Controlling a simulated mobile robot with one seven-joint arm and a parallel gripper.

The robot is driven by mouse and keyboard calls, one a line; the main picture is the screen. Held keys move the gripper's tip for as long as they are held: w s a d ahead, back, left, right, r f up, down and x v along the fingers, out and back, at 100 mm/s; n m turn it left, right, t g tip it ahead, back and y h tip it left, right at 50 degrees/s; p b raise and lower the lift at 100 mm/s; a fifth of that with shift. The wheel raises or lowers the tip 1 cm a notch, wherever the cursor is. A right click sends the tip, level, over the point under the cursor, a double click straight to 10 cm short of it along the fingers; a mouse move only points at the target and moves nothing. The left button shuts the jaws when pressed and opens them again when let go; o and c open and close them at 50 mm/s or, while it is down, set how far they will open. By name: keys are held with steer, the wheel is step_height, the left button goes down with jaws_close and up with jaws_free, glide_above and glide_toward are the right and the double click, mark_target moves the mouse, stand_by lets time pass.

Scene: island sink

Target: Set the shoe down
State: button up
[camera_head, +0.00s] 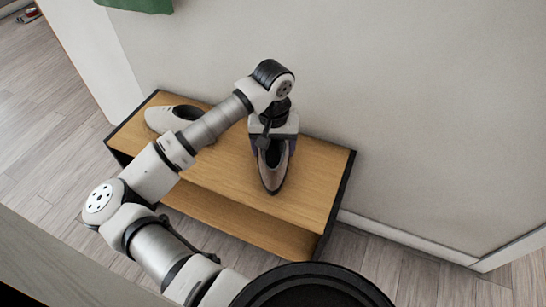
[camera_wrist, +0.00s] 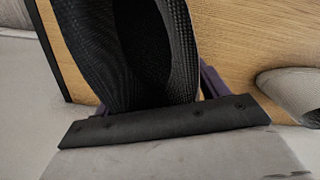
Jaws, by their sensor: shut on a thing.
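A grey shoe with a dark inside (camera_head: 272,166) is at the middle of a wooden shoe bench (camera_head: 312,187), its toe towards the bench's front edge. My gripper (camera_head: 270,146) is shut on the shoe's rear part, above the bench top. In the wrist view the dark woven shoe (camera_wrist: 90,50) fills the middle, between purple finger parts that show at its sides. The fingertips are hidden. I cannot tell whether the sole touches the wood.
A second, pale shoe (camera_head: 172,118) lies on the bench's left end; it also shows in the wrist view (camera_wrist: 292,92). A wall (camera_head: 400,100) stands close behind the bench. The bench top right of the held shoe is clear. The bench has an open lower shelf (camera_head: 235,222).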

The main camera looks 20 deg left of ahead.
steer(key=shift+f, duration=2.05)
steer(key=shift+f+b, duration=0.15)
steer(key=shift+b, duration=0.35)
steer(key=o, duration=1.2)
steer(key=shift+c, duration=0.2)
step_height(320, 180, up, 12)
steer(key=shift+r+p, duration=0.2)
steer(key=shift+p, duration=0.95)
